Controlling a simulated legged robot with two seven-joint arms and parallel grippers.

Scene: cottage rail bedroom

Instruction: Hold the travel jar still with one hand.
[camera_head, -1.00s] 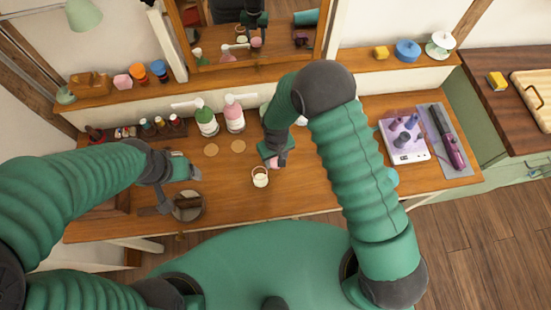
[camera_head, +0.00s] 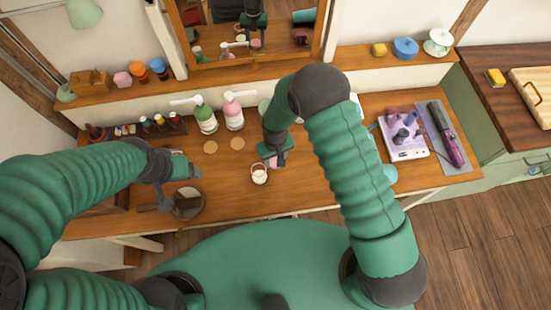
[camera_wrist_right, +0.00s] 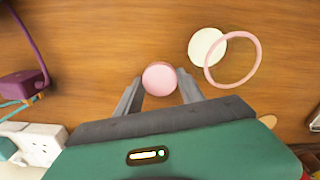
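My right gripper (camera_head: 274,162) points down over the middle of the table. In the right wrist view its two fingers (camera_wrist_right: 160,82) stand apart, one on each side of a small round pink-topped thing (camera_wrist_right: 160,78). Narrow gaps seem to show beside it. A small open jar (camera_head: 259,174) with white contents stands just left of the gripper. In the wrist view a pink rim ring (camera_wrist_right: 256,62) and a white disc show there. I cannot tell which of the two is the travel jar. My left gripper (camera_head: 184,171) hangs at the left; its opening is unclear.
A round dark-handled thing (camera_head: 188,203) lies below the left gripper. Green-capped (camera_head: 205,117) and pink-capped (camera_head: 233,113) bottles stand behind two tan discs. A white power strip (camera_wrist_right: 38,143) shows in the wrist view. A tray with a purple tool (camera_head: 447,137) lies at right.

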